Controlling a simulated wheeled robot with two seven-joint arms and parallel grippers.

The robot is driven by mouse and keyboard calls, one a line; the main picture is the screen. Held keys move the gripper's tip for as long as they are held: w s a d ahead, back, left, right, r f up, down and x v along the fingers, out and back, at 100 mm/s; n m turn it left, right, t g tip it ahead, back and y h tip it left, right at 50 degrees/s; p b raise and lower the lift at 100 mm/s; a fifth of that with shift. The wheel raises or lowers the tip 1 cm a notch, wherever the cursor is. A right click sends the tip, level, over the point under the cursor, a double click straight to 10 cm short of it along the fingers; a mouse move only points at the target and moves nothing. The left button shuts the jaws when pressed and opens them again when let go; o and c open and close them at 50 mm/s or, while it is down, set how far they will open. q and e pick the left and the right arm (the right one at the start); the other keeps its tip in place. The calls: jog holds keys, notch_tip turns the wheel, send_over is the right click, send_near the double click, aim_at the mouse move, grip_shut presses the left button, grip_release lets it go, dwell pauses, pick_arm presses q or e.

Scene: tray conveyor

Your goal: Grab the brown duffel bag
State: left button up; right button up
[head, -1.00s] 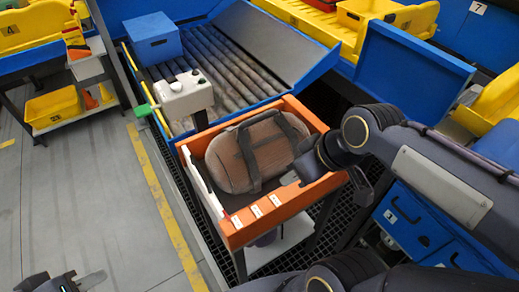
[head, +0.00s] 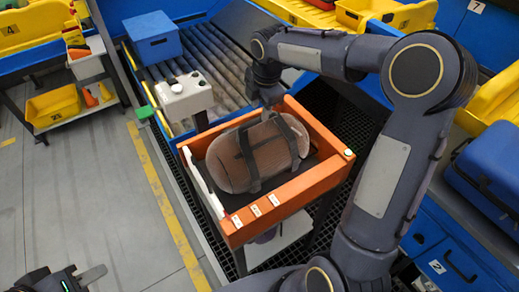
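The brown duffel bag (head: 229,168) lies in an orange-rimmed tray (head: 286,196) with a dark floor. Its dark straps run across its top. My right arm reaches in from the right and bends over the far side of the tray. My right gripper (head: 270,98) points down at the bag's far edge, close to the strap. Its fingertips are small and partly hidden, so I cannot tell whether they are open or touch the bag. My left gripper (head: 82,275) is at the bottom left, far from the bag, with its fingers apart and empty.
A grey control box (head: 184,97) on a post stands at the tray's far left. Behind it is a roller conveyor (head: 217,64) with a blue box (head: 153,38). A shelf with a yellow bin (head: 53,107) stands at left. Floor between is clear.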

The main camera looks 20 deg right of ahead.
aim_at(259, 120)
jog(key=f, duration=0.2)
jog(key=w+f+p, duration=0.1)
jog(key=f, duration=0.3)
jog(key=shift+w+d+f, duration=0.2)
jog(key=shift+w, duration=0.05)
jog(key=shift+f, duration=0.2)
jog(key=shift+f, duration=0.25)
grip_shut()
dwell(1.5)
jog(key=shift+w+r, duration=0.1)
jog(key=shift+r, duration=0.1)
